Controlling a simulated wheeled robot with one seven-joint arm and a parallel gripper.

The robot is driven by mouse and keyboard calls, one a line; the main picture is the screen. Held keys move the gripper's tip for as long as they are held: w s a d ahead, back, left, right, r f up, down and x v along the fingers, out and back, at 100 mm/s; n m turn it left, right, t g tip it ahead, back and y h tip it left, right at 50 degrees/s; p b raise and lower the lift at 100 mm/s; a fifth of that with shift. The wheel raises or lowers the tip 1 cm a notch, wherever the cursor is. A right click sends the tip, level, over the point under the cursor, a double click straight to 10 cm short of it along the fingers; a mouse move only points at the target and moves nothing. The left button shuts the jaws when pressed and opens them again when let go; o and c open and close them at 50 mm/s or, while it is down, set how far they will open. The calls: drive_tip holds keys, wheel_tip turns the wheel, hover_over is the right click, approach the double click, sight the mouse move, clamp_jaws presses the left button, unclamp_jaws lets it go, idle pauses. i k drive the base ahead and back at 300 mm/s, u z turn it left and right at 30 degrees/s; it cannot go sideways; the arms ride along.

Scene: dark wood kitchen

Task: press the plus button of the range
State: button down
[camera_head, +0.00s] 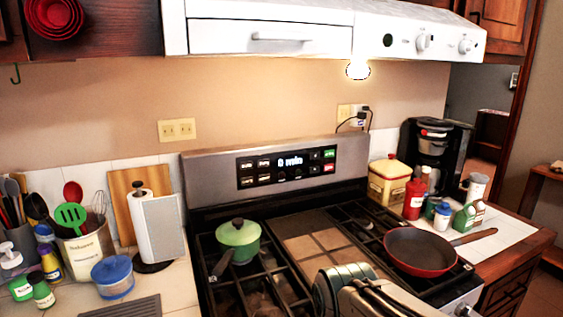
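The range (350,215) stands in the middle, with its upright back panel facing me. A black control panel (286,167) on it has a lit display (289,161) that seems to read "0 min". Small dark buttons flank the display, with a green button (329,154) above a red button (329,167) at the right end. The button marks are too small for me to tell which is the plus. Part of my arm shows at the bottom centre, in front of the range and well below the panel. My gripper's fingers are not visible.
A green lidded pot (238,238) sits on the left burners and a red-rimmed pan (420,250) on the right. A white hood (270,38) hangs above. Paper towels (156,230) stand left, and bottles and a coffee maker (434,150) right. The space before the panel looks clear.

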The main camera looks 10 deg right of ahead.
sight(316, 155)
drive_tip(key=u, duration=1.7)
drive_tip(key=k, duration=1.15)
drive_tip(key=z, duration=1.3)
drive_tip(key=i, duration=1)
drive_tip(key=z, duration=0.05)
